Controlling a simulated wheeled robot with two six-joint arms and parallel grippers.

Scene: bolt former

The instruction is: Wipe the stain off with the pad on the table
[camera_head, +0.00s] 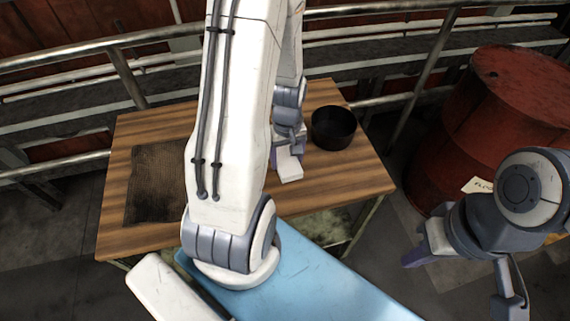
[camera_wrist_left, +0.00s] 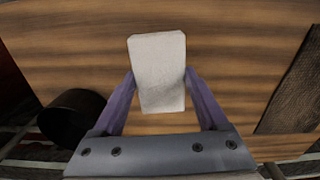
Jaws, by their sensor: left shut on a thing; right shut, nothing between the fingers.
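A small white pad (camera_head: 290,168) is between the fingers of my left gripper (camera_head: 285,155), over the wooden table (camera_head: 345,175). In the left wrist view the pad (camera_wrist_left: 158,88) sits between the two purple fingers of the left gripper (camera_wrist_left: 159,76), which is shut on it. I cannot tell whether the pad touches the wood. A dark, rough, roughly rectangular patch (camera_head: 150,185) lies on the table's left part, partly hidden by my left arm. I cannot tell whether it is the stain or a mat. My right gripper (camera_head: 418,254) is shut and empty, off the table's right side.
A black round bowl (camera_head: 333,128) stands on the table just right of the left gripper. A red barrel (camera_head: 495,115) stands on the floor to the right. Metal railings (camera_head: 125,80) run behind the table. Bare wood lies between the pad and the dark patch, partly behind my arm.

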